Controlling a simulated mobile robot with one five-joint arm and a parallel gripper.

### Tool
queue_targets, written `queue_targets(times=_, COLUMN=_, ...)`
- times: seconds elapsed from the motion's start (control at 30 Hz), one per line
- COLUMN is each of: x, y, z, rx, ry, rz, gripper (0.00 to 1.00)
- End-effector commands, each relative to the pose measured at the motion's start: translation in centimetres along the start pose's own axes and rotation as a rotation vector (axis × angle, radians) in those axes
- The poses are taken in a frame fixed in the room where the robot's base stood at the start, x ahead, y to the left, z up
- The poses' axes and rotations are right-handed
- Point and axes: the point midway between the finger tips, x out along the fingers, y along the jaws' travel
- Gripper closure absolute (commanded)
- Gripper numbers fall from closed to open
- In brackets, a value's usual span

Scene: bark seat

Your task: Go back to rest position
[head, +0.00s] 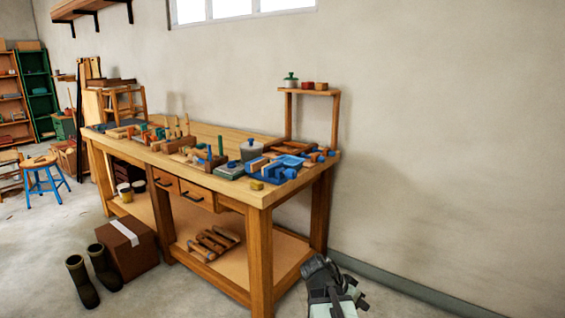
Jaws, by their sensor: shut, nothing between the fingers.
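My gripper (350,296) is at the bottom of the head view, right of centre. It is dark grey and pale green, and it is shut and empty. It is low, in front of the right end of a wooden workbench (262,196) and apart from the things on the bench top. Part of my arm is cut off by the lower edge of the picture.
Blocks, tools and a blue tray (264,179) crowd the bench top. A small wooden shelf (312,91) stands at its back right. Boots (82,281) and a cardboard box (128,246) are on the floor at left. A blue-legged stool (43,166) stands farther back.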

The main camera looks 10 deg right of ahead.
Motion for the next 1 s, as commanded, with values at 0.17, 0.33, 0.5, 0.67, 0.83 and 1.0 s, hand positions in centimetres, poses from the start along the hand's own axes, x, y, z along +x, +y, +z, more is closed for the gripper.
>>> queue_targets(times=0.17, x=-5.7, y=-5.5, z=11.0, rx=-0.401, ry=-0.224, rz=-0.21, gripper=1.0)
queue_targets(times=0.33, x=-9.3, y=-6.8, z=17.9, rx=-0.778, ry=-0.416, rz=-0.44, gripper=1.0)
queue_targets(times=0.5, x=-11.4, y=-7.1, z=20.7, rx=-1.11, ry=-0.454, rz=-0.63, gripper=1.0)
queue_targets(times=0.67, x=-15.4, y=-5.8, z=17.1, rx=-1.147, ry=-0.439, rz=-0.636, gripper=1.0)
queue_targets(times=0.83, x=-19.6, y=-4.4, z=13.6, rx=-1.145, ry=-0.439, rz=-0.635, gripper=1.0)
queue_targets(times=1.0, x=-25.2, y=-2.6, z=8.9, rx=-1.145, ry=-0.438, rz=-0.634, gripper=1.0)
